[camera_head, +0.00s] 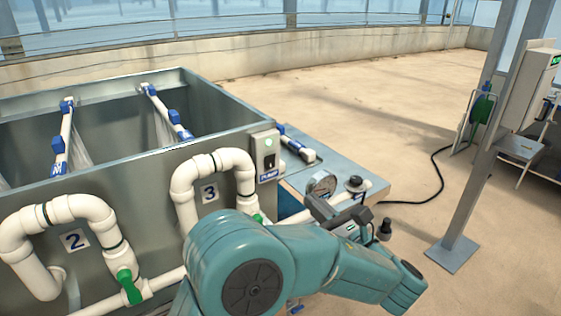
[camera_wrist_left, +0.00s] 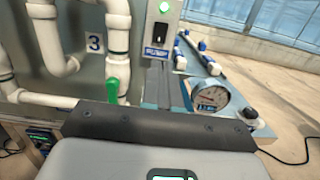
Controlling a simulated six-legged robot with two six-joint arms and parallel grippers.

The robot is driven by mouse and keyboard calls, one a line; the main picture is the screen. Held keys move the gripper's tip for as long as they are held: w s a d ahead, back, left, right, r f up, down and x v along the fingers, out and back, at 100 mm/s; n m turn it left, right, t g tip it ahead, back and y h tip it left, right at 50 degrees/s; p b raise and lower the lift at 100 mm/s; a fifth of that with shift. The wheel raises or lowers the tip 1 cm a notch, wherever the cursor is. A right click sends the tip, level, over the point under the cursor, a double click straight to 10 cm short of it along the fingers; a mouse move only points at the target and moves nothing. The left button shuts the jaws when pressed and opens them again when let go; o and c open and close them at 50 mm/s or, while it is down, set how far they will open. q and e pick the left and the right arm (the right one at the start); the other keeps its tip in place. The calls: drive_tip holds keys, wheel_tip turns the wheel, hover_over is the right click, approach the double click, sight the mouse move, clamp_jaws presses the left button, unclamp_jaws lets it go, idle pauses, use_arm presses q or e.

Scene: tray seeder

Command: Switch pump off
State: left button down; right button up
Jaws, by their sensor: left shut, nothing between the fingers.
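The pump switch box (camera_head: 264,153) is a small grey box with a black rocker and a lit green lamp, with a blue PUMP label (camera_head: 268,175) below it. It is on the corner of the metal tank. In the left wrist view the box (camera_wrist_left: 163,22) is at the top centre, its lamp also lit green. My left gripper (camera_head: 318,205) is shut and empty, to the right of and below the box, apart from it. My right gripper is not in view.
White pipes with green valve handles (camera_head: 129,287) run along the tank front (camera_head: 130,185). A round gauge (camera_wrist_left: 210,98) and a pipe stand on the metal shelf right of the box. A steel post (camera_head: 480,160) and open floor lie farther right.

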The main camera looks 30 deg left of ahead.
use_arm(q)
drive_tip(key=shift+r, duration=0.4)
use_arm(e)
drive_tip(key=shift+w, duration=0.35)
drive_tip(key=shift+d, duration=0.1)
use_arm(q)
drive_tip(key=p, duration=0.4)
approach(270, 158)
drive_tip(key=x, duration=0.7)
drive_tip(key=shift+d, duration=0.1)
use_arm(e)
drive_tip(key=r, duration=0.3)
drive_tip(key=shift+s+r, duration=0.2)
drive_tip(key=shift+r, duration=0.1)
